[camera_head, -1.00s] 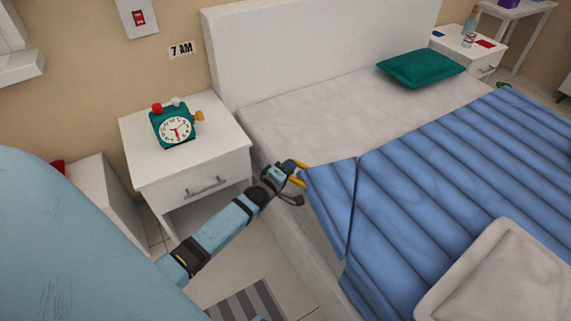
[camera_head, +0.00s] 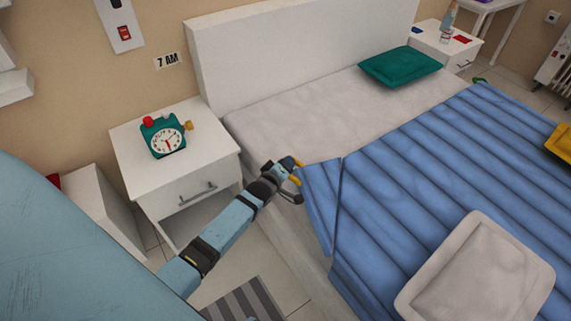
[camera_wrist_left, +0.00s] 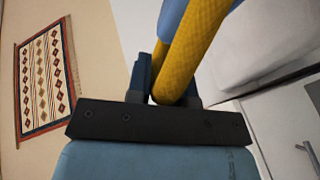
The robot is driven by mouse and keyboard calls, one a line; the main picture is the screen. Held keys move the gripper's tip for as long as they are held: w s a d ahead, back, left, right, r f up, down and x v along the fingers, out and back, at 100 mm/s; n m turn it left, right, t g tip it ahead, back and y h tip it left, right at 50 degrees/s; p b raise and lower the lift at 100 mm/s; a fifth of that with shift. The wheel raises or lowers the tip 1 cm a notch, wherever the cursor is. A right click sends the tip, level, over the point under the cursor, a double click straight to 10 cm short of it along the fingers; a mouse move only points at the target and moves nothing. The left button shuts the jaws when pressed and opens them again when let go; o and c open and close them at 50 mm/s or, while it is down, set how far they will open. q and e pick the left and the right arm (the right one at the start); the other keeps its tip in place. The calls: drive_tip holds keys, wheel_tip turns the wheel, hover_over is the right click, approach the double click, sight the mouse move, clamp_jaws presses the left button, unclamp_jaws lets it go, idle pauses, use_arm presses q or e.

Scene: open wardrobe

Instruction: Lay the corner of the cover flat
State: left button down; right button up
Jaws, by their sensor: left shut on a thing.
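The blue quilted cover (camera_head: 430,190) lies over the lower part of the bed. Its near-left corner flap (camera_head: 319,195) is set off from the rest by a dark crease line. My right gripper is not seen.
A white nightstand (camera_head: 175,160) with a green alarm clock (camera_head: 164,136) stands left of the bed. A green pillow (camera_head: 401,66) lies on the bare mattress (camera_head: 300,115). A pale cushion-like object (camera_head: 478,275) lies on the cover. A striped rug (camera_head: 247,302) is on the floor.

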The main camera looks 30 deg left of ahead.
use_arm(q)
drive_tip(key=c, duration=1)
unclamp_jaws()
drive_tip(key=shift+c, duration=0.2)
drive_tip(key=a+p+v, duration=0.1)
drive_tip(key=v, duration=1.2)
drive_tip(key=shift+s+d, duration=0.45)
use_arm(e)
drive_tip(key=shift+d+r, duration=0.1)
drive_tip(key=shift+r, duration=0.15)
use_arm(q)
drive_tip(key=shift+r, duration=0.15)
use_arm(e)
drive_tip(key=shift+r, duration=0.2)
